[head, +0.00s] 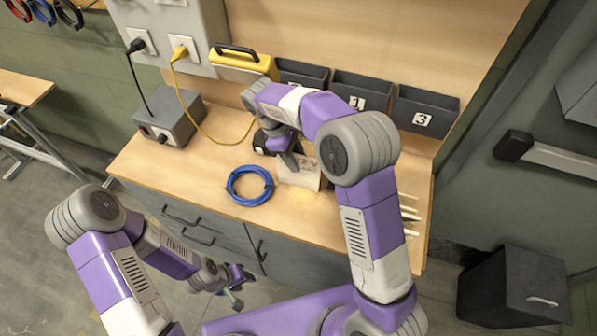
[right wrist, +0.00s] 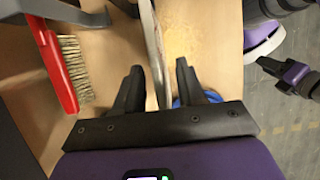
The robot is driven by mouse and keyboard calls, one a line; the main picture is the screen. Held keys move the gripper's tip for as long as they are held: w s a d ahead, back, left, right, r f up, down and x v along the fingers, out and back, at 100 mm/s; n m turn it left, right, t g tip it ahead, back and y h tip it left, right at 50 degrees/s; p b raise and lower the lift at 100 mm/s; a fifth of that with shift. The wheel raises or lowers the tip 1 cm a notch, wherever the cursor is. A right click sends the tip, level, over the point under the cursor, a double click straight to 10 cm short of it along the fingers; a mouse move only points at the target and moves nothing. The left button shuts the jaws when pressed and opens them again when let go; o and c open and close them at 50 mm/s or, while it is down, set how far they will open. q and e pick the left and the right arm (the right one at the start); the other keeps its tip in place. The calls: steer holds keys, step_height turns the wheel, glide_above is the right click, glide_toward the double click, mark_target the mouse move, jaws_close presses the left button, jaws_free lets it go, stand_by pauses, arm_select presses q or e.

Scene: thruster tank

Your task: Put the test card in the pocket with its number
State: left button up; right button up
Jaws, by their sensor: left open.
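The test card (head: 306,177) is a pale upright panel on the workbench, partly hidden by my right arm; I cannot read its print surely. In the right wrist view its thin edge (right wrist: 155,45) runs between the two fingers of my right gripper (right wrist: 159,72), with gaps showing on both sides. The right gripper is open around it. Three dark grey pockets line the back wall: the middle pocket (head: 361,88) reads 1, the right pocket (head: 428,102) reads 3. The left pocket (head: 302,70) has its label hidden by my arm. My left gripper (head: 238,284) is open and empty, low in front of the bench.
A coiled blue cable (head: 249,186) lies on the workbench (head: 180,171), left of the card. A red brush (right wrist: 62,65) lies beside the card in the right wrist view.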

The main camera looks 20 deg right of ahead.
steer(key=shift+s+d+f, duration=0.25)
steer(key=shift+s+d, duration=0.05)
steer(key=shift+d, duration=0.05)
steer(key=shift+f, duration=0.3)
steer(key=shift+f, duration=0.25)
jaws_close()
stand_by(0.4)
